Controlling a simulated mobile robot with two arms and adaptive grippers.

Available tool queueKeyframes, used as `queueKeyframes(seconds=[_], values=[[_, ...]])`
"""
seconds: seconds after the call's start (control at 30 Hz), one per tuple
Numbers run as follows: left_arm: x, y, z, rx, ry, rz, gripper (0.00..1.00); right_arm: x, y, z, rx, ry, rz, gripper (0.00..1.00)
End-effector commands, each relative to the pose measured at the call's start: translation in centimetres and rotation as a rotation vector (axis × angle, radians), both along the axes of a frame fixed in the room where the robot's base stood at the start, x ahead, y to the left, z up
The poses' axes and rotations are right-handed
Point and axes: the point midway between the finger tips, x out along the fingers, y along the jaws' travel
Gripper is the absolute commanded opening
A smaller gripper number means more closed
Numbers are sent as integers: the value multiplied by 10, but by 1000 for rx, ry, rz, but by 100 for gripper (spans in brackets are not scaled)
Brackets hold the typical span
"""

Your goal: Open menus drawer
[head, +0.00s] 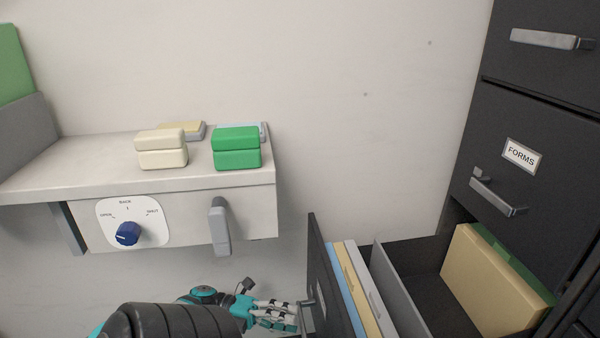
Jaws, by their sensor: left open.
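A dark drawer (318,262) stands pulled out of the dark filing cabinet (535,115) at the lower right. Its front faces left and shows edge-on, so I cannot read its label. Inside are blue, yellow and grey folders near the front, a grey divider, and tan and green folders at the back. My left gripper (294,314) is open, with its fingertips close to the handle (307,316) on the drawer's front; I cannot tell whether they touch. My right gripper is not in view.
Above the open drawer, a shut drawer labelled FORMS (521,155) has a grey handle (497,196). At left, a pale shelf (40,181) carries cream blocks (161,149) and green blocks (237,147). Its front has a blue knob (127,234) and a grey lever (220,228).

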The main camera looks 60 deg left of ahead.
Motion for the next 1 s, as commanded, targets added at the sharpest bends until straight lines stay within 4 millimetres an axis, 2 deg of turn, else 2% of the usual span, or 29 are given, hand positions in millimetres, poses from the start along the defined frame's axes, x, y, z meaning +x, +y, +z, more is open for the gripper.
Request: queueKeyframes(seconds=[0.2, 0.4, 1.0], values=[[-34, 35, 0, 2, 4, 2, 44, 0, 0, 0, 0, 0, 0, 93], [-53, 53, 0, 1, 1, 0, 44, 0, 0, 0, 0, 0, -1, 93], [-58, 58, 0, 0, 0, 0, 44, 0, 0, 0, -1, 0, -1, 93]])
